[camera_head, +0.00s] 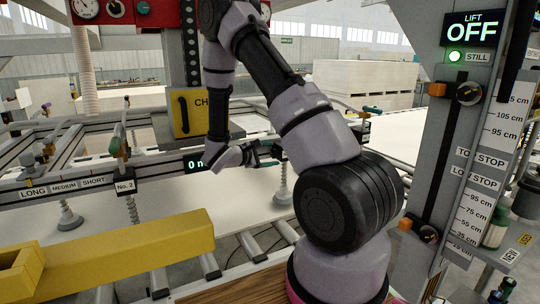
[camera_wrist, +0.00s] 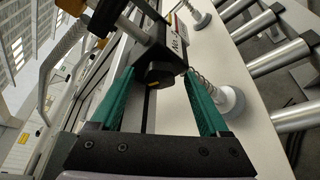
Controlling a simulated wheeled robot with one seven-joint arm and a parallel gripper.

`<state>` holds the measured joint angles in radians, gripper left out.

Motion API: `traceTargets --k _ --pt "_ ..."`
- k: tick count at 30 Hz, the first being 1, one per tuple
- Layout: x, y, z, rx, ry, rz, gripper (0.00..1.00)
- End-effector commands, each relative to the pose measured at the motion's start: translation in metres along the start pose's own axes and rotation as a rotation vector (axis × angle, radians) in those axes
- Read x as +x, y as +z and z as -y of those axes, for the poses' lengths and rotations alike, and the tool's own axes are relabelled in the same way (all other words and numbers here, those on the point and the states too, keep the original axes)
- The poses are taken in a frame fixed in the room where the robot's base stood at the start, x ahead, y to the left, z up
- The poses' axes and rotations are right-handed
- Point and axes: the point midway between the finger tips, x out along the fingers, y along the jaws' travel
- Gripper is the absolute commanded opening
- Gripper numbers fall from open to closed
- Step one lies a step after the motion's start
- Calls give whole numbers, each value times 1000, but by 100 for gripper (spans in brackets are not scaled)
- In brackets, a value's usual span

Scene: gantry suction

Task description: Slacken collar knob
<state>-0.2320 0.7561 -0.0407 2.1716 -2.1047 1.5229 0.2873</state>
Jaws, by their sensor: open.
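The collar knob (camera_wrist: 160,74) is a dark faceted knob with a small yellow mark, on a black collar (camera_wrist: 150,42) on the gantry beam. In the wrist view my gripper (camera_wrist: 160,80) is open, its two green fingers on either side of the knob near their tips. I cannot tell whether either finger touches it. A numbered white label (camera_wrist: 180,38), not fully readable, is beside the collar. In the head view my gripper (camera_head: 264,153) is at the beam, right of the small display (camera_head: 195,165); the knob cannot be made out there.
A suction cup on a spring (camera_wrist: 230,100) hangs just right of the fingers, over a pale board (camera_wrist: 262,135). Rollers (camera_wrist: 280,55) lie beyond. A yellow beam (camera_head: 130,255) is at lower left in the head view. The lift sign (camera_head: 472,29) reads OFF.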

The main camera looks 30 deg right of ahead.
Motion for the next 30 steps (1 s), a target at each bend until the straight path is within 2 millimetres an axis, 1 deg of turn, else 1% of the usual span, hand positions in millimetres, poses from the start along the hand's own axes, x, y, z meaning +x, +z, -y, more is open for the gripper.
traceTargets --k 4,5,6,8,9,10,11,20,25,30 --pt "0 0 0 0 0 0 79" --pt "0 0 0 0 0 0 71" --pt "0 0 0 0 0 0 56" --pt "0 0 0 0 0 0 33" --pt "0 0 0 0 0 0 18" --pt "0 0 0 0 0 0 6" --pt "0 0 0 0 0 0 0" --pt "0 0 0 -36 -16 1 0" --pt "-1 0 -1 -116 -49 1 0" --pt "-1 0 -2 -231 -96 1 0"
